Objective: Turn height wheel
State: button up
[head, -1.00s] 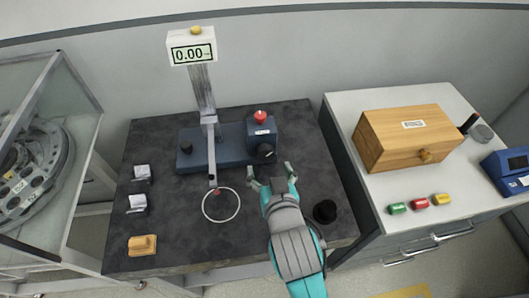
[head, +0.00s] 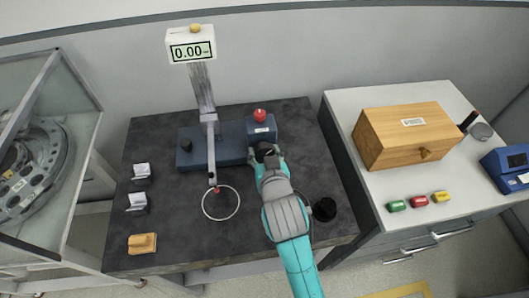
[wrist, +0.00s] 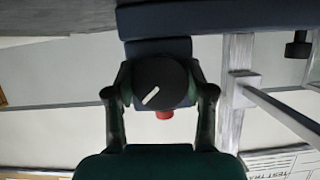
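The height wheel is a black round knob (wrist: 160,83) with a white pointer line, on the front of the blue right block (head: 262,130) of the measuring stand. In the wrist view the line points to the lower left. My gripper (wrist: 161,88) has one finger on each side of the knob, spread about as wide as it, with no clear grip visible. In the head view my gripper (head: 267,158) reaches the block's front and partly hides the knob. The display (head: 191,51) reads 0.00. A red button (head: 260,115) tops the block.
A probe arm ends over a white ring (head: 221,203) on the dark table (head: 180,240). A black cup (head: 324,209) stands close to the right of my arm. A wooden box (head: 408,136) is on the right cabinet. A glass case (head: 75,150) stands left.

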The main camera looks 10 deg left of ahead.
jog(key=c, duration=0.4)
jog(key=shift+o, duration=0.2)
jog(key=shift+n+h, duration=0.4)
jog(key=shift+n, duration=0.1)
jog(key=o, duration=1.2)
jog(key=shift+c, duration=0.2)
jog(key=v, duration=1.2)
jog(key=shift+f, duration=0.1)
